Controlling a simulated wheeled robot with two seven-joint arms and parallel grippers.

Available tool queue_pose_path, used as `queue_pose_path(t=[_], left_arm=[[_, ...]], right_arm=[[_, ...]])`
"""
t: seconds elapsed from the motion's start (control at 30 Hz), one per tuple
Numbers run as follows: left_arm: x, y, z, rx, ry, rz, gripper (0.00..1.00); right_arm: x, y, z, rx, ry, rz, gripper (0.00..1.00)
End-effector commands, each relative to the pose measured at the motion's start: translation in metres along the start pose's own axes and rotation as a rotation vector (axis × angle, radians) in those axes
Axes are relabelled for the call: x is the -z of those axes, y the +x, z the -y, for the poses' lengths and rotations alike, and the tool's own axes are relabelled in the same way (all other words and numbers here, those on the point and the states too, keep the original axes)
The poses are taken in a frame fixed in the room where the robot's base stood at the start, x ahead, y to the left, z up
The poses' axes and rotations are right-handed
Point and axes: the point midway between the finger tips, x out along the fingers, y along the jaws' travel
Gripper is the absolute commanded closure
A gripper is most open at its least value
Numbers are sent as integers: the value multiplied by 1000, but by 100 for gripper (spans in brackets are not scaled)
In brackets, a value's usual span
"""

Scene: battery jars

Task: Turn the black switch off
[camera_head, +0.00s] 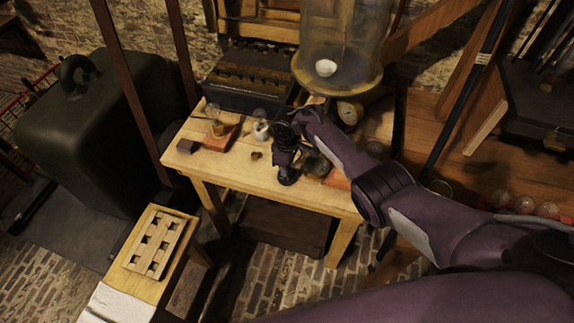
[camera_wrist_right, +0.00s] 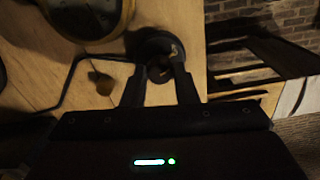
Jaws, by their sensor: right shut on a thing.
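My right gripper (camera_head: 286,177) reaches down to the front of the wooden table, and its arm comes in from the right. In the right wrist view the two fingers (camera_wrist_right: 159,76) are closed around a small dark round part, which looks like the black switch (camera_wrist_right: 156,46). The switch is at the table's edge, and its lever position is too dark to tell. In the head view the gripper hides the switch. My left gripper is not in view.
The wooden table (camera_head: 240,174) carries a bulb on a wooden base (camera_head: 217,130), a small brown piece (camera_head: 257,155) and a dark ribbed box (camera_head: 250,80). A large glass jar (camera_head: 340,45) hangs over the back. A low bench (camera_head: 185,240) with a slotted board stands at front left.

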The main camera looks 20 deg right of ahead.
Motion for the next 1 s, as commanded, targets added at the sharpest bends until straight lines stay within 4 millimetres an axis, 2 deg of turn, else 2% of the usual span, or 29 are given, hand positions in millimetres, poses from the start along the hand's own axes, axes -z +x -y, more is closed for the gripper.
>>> queue_pose_path(t=[0.43, 1.0], left_arm=[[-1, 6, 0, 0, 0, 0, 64], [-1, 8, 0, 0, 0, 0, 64]], right_arm=[[-1, 1, -1, -1, -293, 2, 97], [-1, 0, -1, 0, -369, 1, 97]])
